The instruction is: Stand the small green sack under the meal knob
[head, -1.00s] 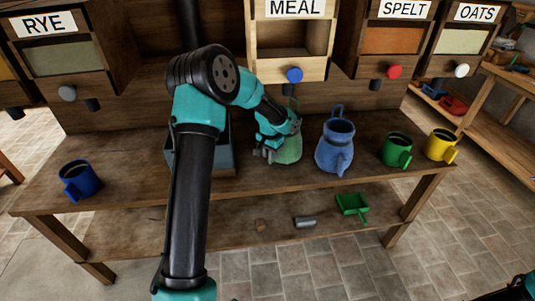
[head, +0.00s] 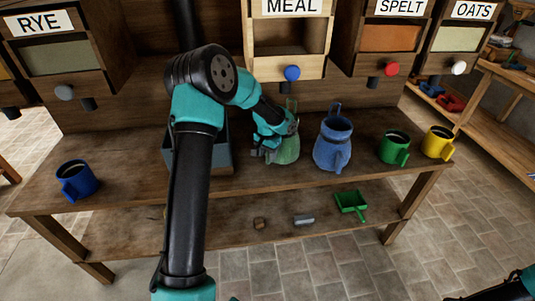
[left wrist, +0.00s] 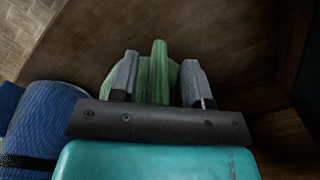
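The small green sack (head: 288,150) stands upright on the bench, roughly below the blue knob (head: 292,73) of the bin labelled MEAL (head: 293,6). Its narrow top sticks up above my gripper. My left gripper (head: 276,143) is at the sack from the left and hides part of it. In the left wrist view the two grey fingers (left wrist: 160,80) stand on either side of the green sack (left wrist: 158,72). Green fills the space between them, but I cannot tell whether they press on it. My right gripper does not show; only a bit of my right arm is in the bottom right corner.
Green (head: 394,148) and yellow (head: 438,143) mugs are farther right, a blue mug (head: 76,181) far left. A blue-grey box (head: 222,160) is left of the sack. A green scoop (head: 351,202) lies on the lower shelf.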

